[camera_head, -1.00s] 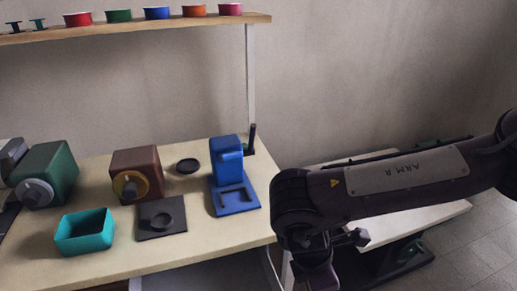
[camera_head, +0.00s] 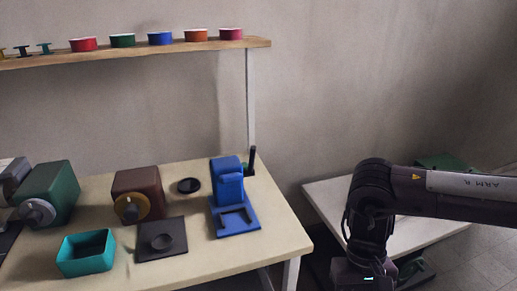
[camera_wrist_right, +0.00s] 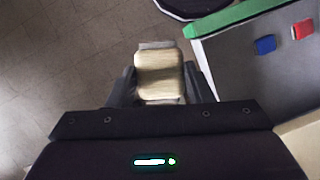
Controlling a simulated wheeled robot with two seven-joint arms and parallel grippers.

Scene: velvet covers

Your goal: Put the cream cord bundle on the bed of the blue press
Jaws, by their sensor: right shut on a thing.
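The blue press (camera_head: 227,190) stands near the right end of the workbench in the head view. Its flat bed (camera_head: 246,228) faces the front and looks empty. My right gripper (camera_wrist_right: 160,82) is shut on the cream cord bundle (camera_wrist_right: 160,76) in the right wrist view, with a finger on each side of it and floor beyond. In the head view the right arm is beyond the right end of the bench, and its fingers and the bundle are hidden below the frame. My left gripper does not show.
A turquoise bin (camera_head: 86,254), a dark plate with a round boss (camera_head: 161,240), a brown machine (camera_head: 138,194) and a green machine (camera_head: 48,193) are on the bench. A low white table (camera_head: 325,196) stands at the right. A green-rimmed tray (camera_wrist_right: 235,22) shows in the wrist view.

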